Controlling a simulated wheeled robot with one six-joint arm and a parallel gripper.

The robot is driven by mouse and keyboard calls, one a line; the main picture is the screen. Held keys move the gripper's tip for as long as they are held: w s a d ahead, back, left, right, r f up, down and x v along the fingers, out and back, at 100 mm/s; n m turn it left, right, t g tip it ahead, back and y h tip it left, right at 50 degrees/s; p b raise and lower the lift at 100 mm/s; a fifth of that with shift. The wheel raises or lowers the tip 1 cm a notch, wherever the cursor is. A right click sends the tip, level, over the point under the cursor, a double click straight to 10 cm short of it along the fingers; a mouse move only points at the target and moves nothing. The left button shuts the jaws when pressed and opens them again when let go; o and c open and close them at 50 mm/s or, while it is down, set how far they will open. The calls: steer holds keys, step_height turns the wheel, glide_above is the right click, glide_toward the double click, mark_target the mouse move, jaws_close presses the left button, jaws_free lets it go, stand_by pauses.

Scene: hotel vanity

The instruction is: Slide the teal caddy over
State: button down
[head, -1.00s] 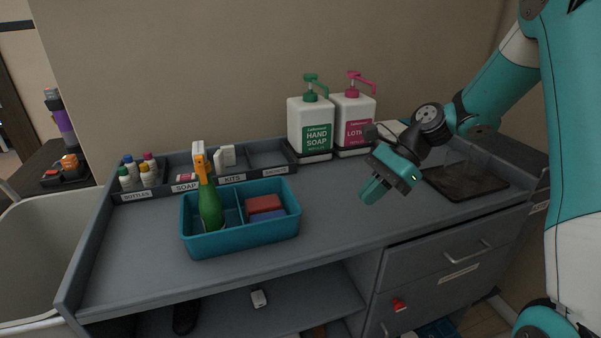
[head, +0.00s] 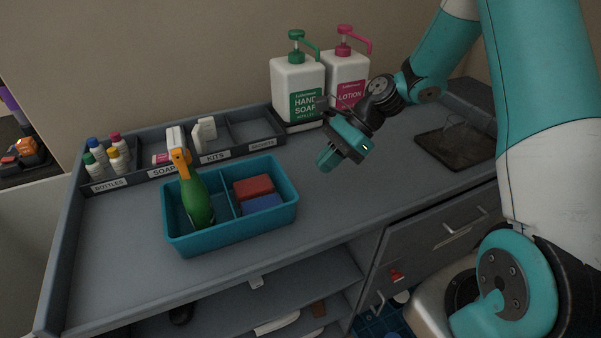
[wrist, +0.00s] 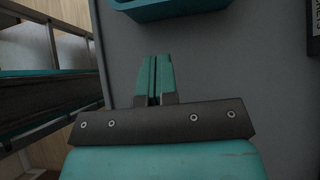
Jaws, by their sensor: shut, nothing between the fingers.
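The teal caddy (head: 232,232) stands on the grey vanity top (head: 130,265), left of the middle in the head view. A green spray bottle (head: 197,200) with an orange head stands in its left compartment. A red block (head: 253,187) and a blue block (head: 262,204) lie in its right compartment. My gripper (head: 326,163) is shut and empty, above the counter to the right of the caddy and apart from it. In the wrist view the shut teal fingers (wrist: 155,78) point toward the caddy's edge (wrist: 165,10) at the top.
A sorting tray (head: 212,158) with small bottles and boxes runs along the back, behind the caddy. A hand soap dispenser (head: 298,88) and a lotion dispenser (head: 345,80) stand behind my gripper. A dark tray (head: 455,148) with a clear glass lies at right. Counter between caddy and gripper is clear.

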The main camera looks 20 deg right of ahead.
steer(key=shift+a+f+p, duration=0.3)
steer(key=shift+a+f, duration=0.05)
steer(key=shift+a, duration=0.65)
steer(key=shift+a+f+p, duration=0.3)
steer(key=shift+a+f, duration=0.05)
steer(key=shift+a, duration=0.65)
steer(key=shift+a+f+p, duration=0.3)
steer(key=shift+a+f, duration=0.05)
steer(key=shift+a, duration=0.65)
